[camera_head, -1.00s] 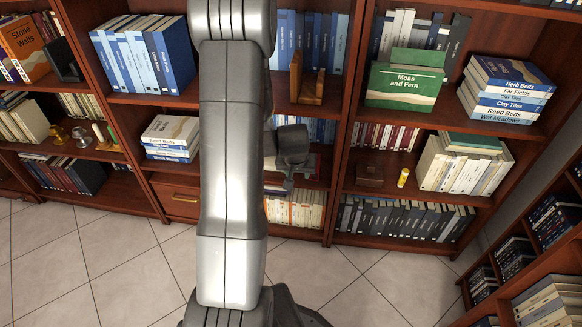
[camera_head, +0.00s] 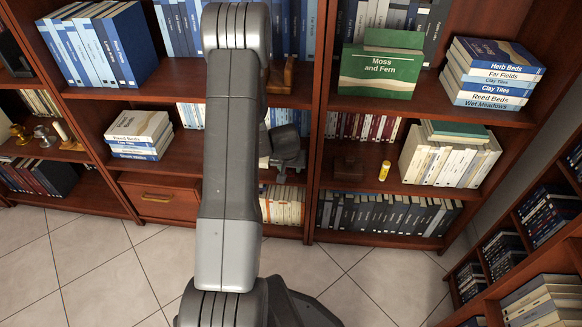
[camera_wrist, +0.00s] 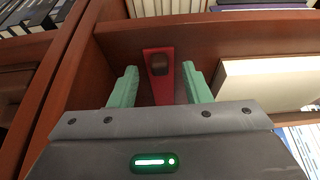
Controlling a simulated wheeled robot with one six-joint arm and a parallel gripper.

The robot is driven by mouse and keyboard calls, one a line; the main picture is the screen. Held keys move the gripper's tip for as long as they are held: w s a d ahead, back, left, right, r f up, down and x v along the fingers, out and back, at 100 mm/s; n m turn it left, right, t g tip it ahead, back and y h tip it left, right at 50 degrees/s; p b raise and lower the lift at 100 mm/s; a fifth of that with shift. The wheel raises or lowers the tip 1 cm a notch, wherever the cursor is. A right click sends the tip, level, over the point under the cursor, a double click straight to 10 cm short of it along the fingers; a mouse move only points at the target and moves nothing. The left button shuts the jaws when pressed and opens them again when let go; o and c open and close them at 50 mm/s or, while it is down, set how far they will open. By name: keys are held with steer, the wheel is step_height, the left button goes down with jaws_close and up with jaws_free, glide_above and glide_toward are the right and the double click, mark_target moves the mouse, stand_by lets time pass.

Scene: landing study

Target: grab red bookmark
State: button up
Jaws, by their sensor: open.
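The red bookmark (camera_wrist: 161,92) shows in the wrist view as a flat red strip on a wooden shelf, with a small dark brown block (camera_wrist: 158,65) against its far part. My gripper (camera_wrist: 160,69) is open, with one pale green finger on each side of the strip. The strip lies between the fingers, with a gap on both sides. Its near end is hidden behind the gripper body. In the head view, my arm covers part of the shelf bay, and I cannot make out the bookmark there.
A wooden upright stands close left of the fingers in the wrist view. A cream book (camera_wrist: 265,84) lies close on the right. In the head view, a bookcase (camera_head: 316,150) full of books spans the back, a drawer (camera_head: 158,196) is at lower left, and tiled floor (camera_head: 90,262) is clear.

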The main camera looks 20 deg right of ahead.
steer(key=shift+w+d+f, duration=0.1)
steer(key=shift+w+f, duration=0.05)
steer(key=shift+f, duration=0.3)
steer(key=shift+r, duration=0.1)
jaws_close()
